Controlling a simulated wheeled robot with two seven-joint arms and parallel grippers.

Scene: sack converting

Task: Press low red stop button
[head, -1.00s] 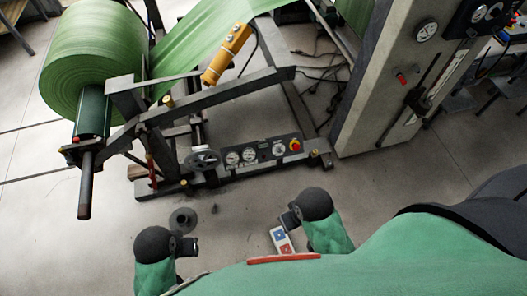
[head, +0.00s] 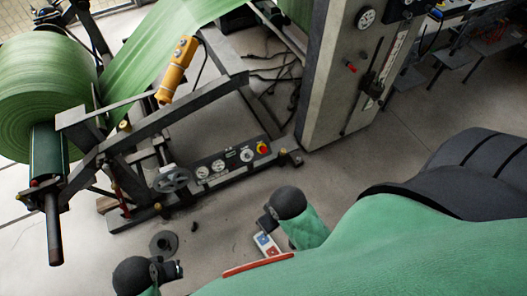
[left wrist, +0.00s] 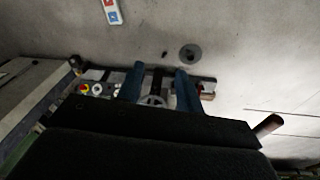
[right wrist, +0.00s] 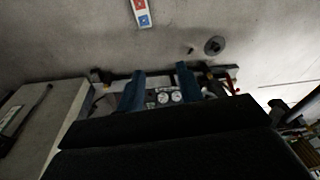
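The low red stop button (head: 262,147) sits on a yellow base at the right end of a dark control panel (head: 228,159), low on the unwinder frame near the floor. The button also shows in the left wrist view (left wrist: 84,88), left of my left gripper's fingers. My left gripper (left wrist: 158,72) is open and empty, its two blue fingers apart in front of the panel. My right gripper (right wrist: 160,70) is open and empty too, with panel gauges showing between its fingers. I cannot make out the button in the right wrist view. Both hands look apart from the panel.
A handwheel (head: 171,179) stands left of the panel. A yellow pendant (head: 177,69) hangs above it. A green roll (head: 45,95) is at left, a grey machine column (head: 335,80) at right. A white box with red and blue buttons (head: 266,244) lies near my right arm.

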